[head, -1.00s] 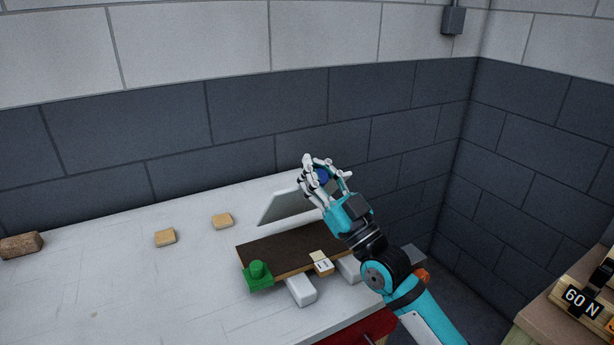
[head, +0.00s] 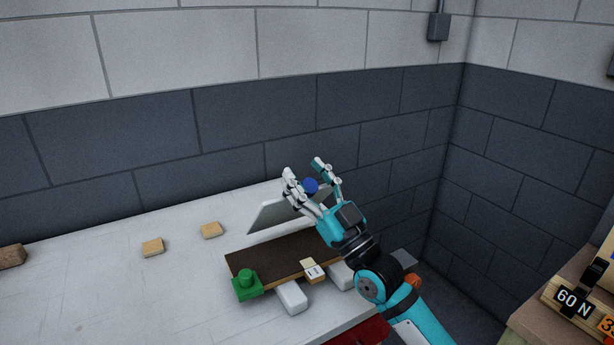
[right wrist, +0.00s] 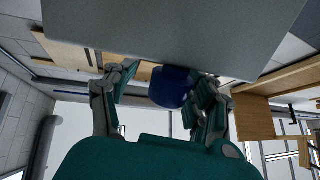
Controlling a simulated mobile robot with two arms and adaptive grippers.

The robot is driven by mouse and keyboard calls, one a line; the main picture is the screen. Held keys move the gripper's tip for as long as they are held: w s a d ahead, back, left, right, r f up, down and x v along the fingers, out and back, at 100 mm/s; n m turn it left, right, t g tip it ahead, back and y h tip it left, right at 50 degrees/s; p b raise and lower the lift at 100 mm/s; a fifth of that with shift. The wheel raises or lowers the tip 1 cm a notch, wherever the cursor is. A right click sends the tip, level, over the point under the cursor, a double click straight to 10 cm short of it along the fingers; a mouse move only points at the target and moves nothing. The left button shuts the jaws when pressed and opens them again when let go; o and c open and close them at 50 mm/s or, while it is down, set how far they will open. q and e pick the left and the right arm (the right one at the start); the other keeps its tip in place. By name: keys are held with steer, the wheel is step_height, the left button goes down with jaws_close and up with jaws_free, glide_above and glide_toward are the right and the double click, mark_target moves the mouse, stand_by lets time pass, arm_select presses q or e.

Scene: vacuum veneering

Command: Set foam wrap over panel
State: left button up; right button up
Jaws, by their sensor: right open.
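A blue knob (head: 311,186) shows at my right gripper (head: 304,170). The gripper's fingers are spread open on either side of the knob. In the right wrist view the knob (right wrist: 172,86) sits between the fingers, against the underside of a broad grey sheet (right wrist: 170,35). My right forearm hides the panel's right end. My left gripper is out of view.
A green block with a peg (head: 246,284) is at the panel's near left corner. A small labelled block (head: 313,271) lies on its front edge, and a white block (head: 292,297) is below.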

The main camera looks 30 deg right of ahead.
steer(key=shift+a, duration=0.1)
steer(key=shift+s+f, duration=0.1)
steer(key=shift+f, duration=0.05)
steer(key=shift+s+f, duration=0.25)
steer(key=v, duration=1.1)
steer(key=shift+r, duration=0.1)
